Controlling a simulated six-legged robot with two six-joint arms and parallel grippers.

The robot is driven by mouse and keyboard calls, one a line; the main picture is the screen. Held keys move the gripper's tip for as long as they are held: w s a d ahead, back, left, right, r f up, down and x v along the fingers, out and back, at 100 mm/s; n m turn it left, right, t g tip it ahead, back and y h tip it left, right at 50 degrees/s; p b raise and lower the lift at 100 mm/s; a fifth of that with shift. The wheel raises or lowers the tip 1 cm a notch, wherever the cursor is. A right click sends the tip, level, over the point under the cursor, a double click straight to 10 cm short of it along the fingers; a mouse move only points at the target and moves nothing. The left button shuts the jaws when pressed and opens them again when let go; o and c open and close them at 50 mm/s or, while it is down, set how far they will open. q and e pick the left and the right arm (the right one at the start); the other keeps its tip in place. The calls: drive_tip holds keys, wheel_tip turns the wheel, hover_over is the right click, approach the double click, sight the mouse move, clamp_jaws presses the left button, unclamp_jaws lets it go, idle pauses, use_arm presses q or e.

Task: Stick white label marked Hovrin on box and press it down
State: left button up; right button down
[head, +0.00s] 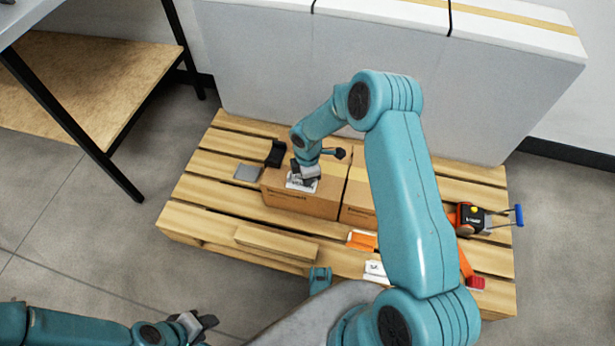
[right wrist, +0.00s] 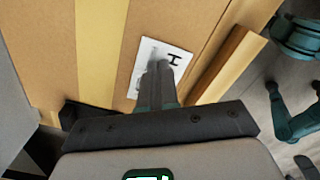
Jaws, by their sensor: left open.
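A cardboard box (head: 290,203) stands on a wooden pallet in the head view. A white label (head: 296,186) lies on its top near the front edge; in the right wrist view the label (right wrist: 178,57) looks flat on the cardboard, with a large H visible and the rest of its print covered. My right gripper (head: 306,176) is over the label, and its fingers (right wrist: 157,72) are together, tips at the label's surface. I cannot tell whether they touch it. My left gripper (head: 200,325) is open and empty, low at the left, away from the pallet.
A second box (head: 357,197) stands right of the first. A black holder (head: 275,153) and grey plate (head: 248,173) lie behind left. A plank (head: 276,243), orange tool (head: 362,240), white card (head: 375,268) and tape dispenser (head: 471,217) lie on the pallet (head: 200,218).

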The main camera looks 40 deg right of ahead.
drive_tip(key=shift+r, duration=0.1)
wheel_tip(320, 180, up, 6)
drive_tip(key=p, duration=0.4)
idle(0.4)
idle(0.4)
